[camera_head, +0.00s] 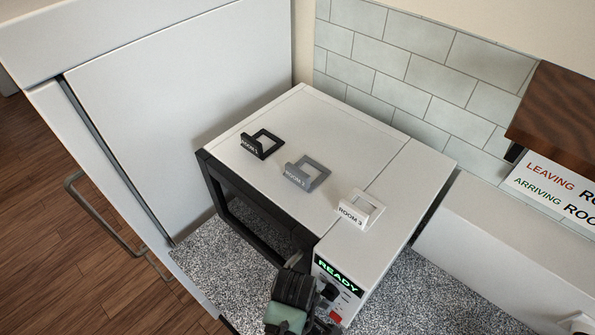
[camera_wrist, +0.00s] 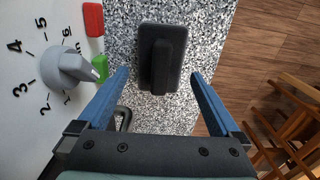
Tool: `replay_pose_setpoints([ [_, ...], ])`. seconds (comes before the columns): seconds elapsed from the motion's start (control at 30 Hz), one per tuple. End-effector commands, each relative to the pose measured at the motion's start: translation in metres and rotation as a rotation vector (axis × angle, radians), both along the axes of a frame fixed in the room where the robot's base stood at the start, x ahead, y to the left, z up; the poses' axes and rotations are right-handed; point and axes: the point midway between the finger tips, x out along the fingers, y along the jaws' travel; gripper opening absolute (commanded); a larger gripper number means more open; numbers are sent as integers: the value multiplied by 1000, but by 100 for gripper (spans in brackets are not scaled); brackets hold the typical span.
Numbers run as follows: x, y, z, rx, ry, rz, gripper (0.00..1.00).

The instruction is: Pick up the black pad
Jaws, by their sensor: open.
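The black pad (camera_wrist: 178,60) is a dark rounded rectangle with a raised bar along its middle. In the wrist view it lies on the speckled grey counter (camera_wrist: 215,40). My gripper (camera_wrist: 160,76) is open, with its two blue fingers on either side of the pad's near part in the picture. The fingers do not visibly touch the pad, and I cannot tell how far above it they are. In the head view my wrist (camera_head: 292,290) is at the bottom, before the white microwave, and I cannot make out the pad there.
The microwave (camera_head: 330,125) carries black (camera_head: 262,145), grey (camera_head: 307,174) and white (camera_head: 360,209) room-label frames. Its panel, with a grey dial (camera_wrist: 65,68) and red (camera_wrist: 93,20) and green buttons, stands close left of my gripper. The counter edge and wooden floor (camera_wrist: 265,45) lie right.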

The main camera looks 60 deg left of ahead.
Motion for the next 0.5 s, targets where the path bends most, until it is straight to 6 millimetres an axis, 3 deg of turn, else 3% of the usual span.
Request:
replay_pose_setpoints([
  [0.2, -1, -1, -24, -1, 1, 0, 100],
  [0.5, -1, -1, -30, 1, -1, 0, 100],
])
